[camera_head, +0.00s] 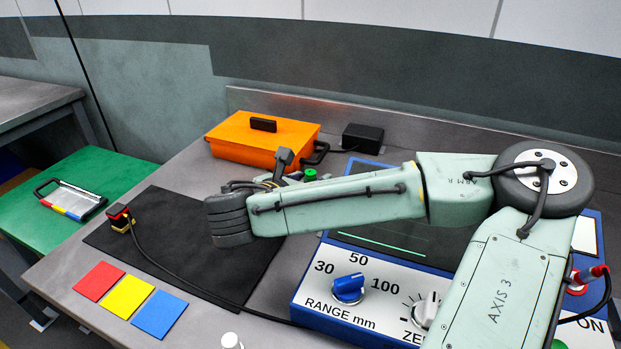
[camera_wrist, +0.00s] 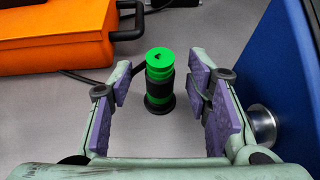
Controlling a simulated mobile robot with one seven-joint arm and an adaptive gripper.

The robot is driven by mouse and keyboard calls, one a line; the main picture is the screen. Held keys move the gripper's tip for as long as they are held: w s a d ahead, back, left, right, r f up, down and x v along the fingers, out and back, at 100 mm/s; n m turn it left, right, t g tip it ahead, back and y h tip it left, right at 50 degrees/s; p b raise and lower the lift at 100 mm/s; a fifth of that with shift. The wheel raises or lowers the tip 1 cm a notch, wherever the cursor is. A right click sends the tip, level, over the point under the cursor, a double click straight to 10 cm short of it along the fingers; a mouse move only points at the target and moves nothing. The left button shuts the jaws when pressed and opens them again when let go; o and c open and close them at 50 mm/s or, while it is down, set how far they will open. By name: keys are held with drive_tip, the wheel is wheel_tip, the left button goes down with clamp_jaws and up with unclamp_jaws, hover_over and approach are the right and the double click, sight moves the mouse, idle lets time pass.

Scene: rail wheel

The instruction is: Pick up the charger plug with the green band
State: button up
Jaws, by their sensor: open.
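The charger plug with the green band (camera_wrist: 160,82) stands upright on the grey bench in the wrist view, with a bright green top and a black body with green on it. In the head view only its green top (camera_head: 310,174) shows, behind my arm. My gripper (camera_wrist: 160,95) is open, with purple pads on both sides of the plug in the picture. A gap shows between each pad and the plug. In the head view my gripper (camera_head: 285,165) is partly hidden behind my own forearm.
An orange case (camera_head: 262,138) with a black handle stands behind the plug. A blue instrument box (camera_head: 375,291) is close on the right. A black mat (camera_head: 190,240) holds a yellow, black and red plug (camera_head: 120,219) with a cable. Red, yellow and blue squares (camera_head: 128,297) lie at front left.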

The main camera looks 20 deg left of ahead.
drive_tip(key=shift+x, duration=0.75)
drive_tip(key=shift+c, duration=0.4)
clamp_jaws()
